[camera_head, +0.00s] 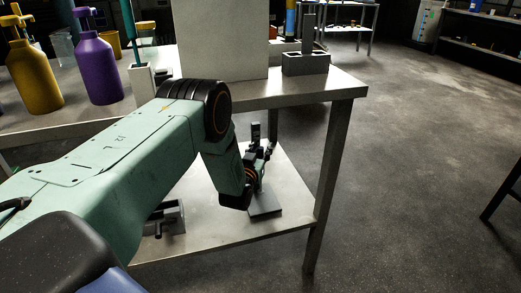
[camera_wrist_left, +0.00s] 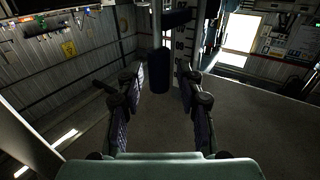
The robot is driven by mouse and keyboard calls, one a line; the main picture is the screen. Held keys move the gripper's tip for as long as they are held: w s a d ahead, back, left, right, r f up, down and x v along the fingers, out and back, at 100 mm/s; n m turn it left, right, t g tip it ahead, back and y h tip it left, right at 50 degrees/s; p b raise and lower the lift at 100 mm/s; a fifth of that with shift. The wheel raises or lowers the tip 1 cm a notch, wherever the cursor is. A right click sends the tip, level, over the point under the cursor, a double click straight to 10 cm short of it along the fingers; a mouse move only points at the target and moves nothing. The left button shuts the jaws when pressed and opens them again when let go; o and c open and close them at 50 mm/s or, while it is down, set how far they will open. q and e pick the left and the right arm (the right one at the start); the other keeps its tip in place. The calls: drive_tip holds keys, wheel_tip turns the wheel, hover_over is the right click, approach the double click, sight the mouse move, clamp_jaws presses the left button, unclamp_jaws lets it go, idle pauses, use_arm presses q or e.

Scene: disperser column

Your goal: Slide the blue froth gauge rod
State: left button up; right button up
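My left gripper (camera_head: 262,156) reaches down over the lower shelf, beside a dark upright post (camera_head: 256,132) above a grey base plate (camera_head: 265,203). In the left wrist view my left gripper (camera_wrist_left: 162,82) has its two fingers spread apart. A dark blue block (camera_wrist_left: 159,62) on a vertical rod (camera_wrist_left: 156,22) shows between or just beyond the fingertips, with visible gaps on both sides. It looks like the blue gauge rod, but the dim light leaves this unsure. In the head view my wrist and fingers partly hide it. My right gripper is not in view.
The table top (camera_head: 345,84) is above the lower shelf (camera_head: 285,222), with a table leg (camera_head: 330,190) to the gripper's right. A grey block (camera_head: 306,64), a yellow bottle (camera_head: 34,78) and a purple bottle (camera_head: 97,70) stand on top. Open floor lies to the right.

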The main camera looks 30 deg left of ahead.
use_arm(q)
clamp_jaws()
idle(0.5)
